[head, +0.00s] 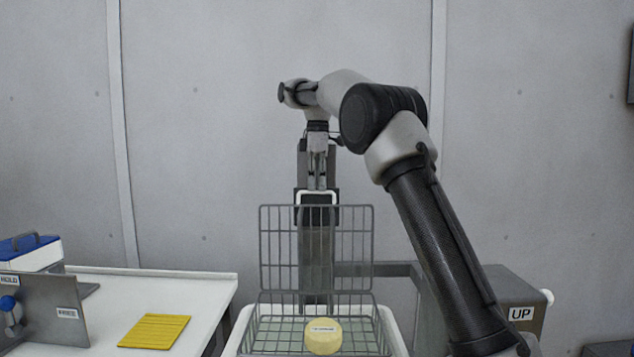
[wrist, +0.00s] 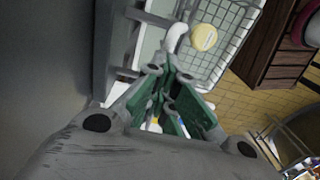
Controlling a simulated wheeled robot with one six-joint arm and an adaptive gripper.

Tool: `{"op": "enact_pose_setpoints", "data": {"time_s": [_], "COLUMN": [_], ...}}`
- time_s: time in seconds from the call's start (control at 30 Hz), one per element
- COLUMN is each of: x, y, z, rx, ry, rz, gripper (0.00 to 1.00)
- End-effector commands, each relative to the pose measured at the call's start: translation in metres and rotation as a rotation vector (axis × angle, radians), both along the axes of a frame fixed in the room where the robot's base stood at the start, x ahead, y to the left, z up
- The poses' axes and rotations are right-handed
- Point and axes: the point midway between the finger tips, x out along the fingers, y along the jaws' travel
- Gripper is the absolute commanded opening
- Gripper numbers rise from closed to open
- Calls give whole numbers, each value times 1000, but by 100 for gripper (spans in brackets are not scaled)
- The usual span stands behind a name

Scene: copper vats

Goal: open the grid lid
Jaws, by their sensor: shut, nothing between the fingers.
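The grey wire grid lid (head: 272,250) stands upright at the back of the wire basket (head: 252,345), so the basket's top is open. The lid's white handle (head: 316,194) is at its top edge; it also shows in the wrist view (wrist: 178,38). My gripper (head: 318,186) points down at the handle, with its fingertips close to it. In the wrist view my gripper (wrist: 168,78) has its green-padded fingers closed together with nothing between them. Whether the fingertips touch the handle I cannot tell.
A pale yellow round piece (head: 323,336) with a label lies in the basket. At left a white table (head: 215,290) bears a yellow cloth (head: 155,330) and a metal plate stand (head: 50,312). At right is a grey box marked UP (head: 515,290). A wall closes the back.

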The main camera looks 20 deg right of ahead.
Motion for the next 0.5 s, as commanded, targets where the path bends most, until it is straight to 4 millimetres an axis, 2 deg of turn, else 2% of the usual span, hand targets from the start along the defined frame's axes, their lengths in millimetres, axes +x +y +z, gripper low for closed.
{"op": "enact_pose_setpoints", "data": {"time_s": [0.03,0.13,0.23,0.3,0.5], "x": [2,2,2,2,3], "y": [-1,-1,-1,-1,-1], "z": [-25,-25,-25,-24,-23], "rx": [0,-1,-1,-2,-5], "ry": [44,43,43,41,37], "rz": [-6,-7,-6,-6,-5], "gripper": [18,32,32,38,33]}}
